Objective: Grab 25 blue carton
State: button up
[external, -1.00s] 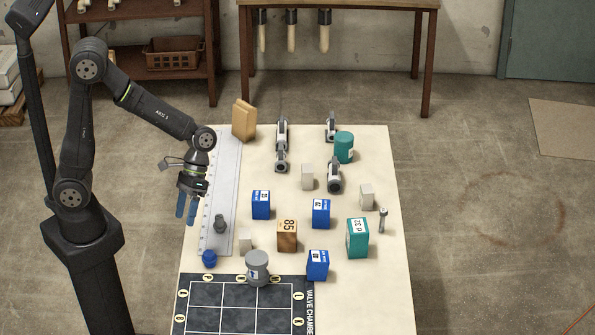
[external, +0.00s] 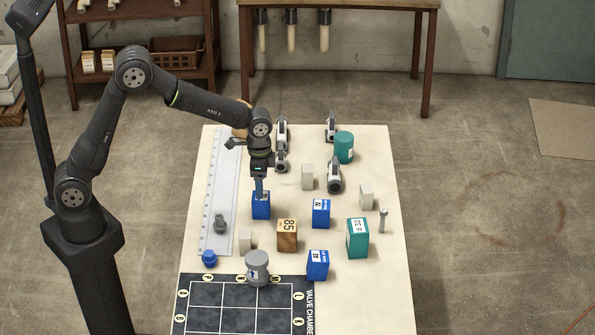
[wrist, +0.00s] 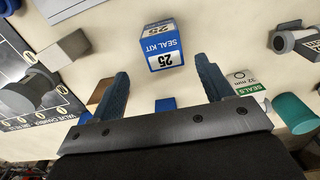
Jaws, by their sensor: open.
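The blue carton (wrist: 160,55), with a white label reading "25 SEAL KIT", sits just beyond and between my fingertips in the wrist view. In the external view it appears to be the left blue carton (external: 261,208), on the table below my gripper. My gripper (external: 260,190) points down over it, its fingertips overlapping the carton's top in the picture. The jaws (wrist: 162,72) are open and empty. Two other blue cartons stand to the right (external: 321,213) and front right (external: 318,265).
A ruler (external: 220,190) lies to the left. Metal valves (external: 281,160) stand behind. A teal carton (external: 357,240) is at right.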

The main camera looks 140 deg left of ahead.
aim_at(262, 204)
notch_tip(262, 204, down, 5)
jog(key=shift+r, duration=0.15)
jog(key=shift+s+a+f, duration=0.1)
jog(key=shift+s+f, duration=0.05)
jog(key=shift+f, duration=1.2)
jog(key=shift+s+a+f, duration=0.1)
jog(key=shift+f, duration=1.2)
jog(key=c, duration=1.1)
jog(key=shift+r, duration=0.15)
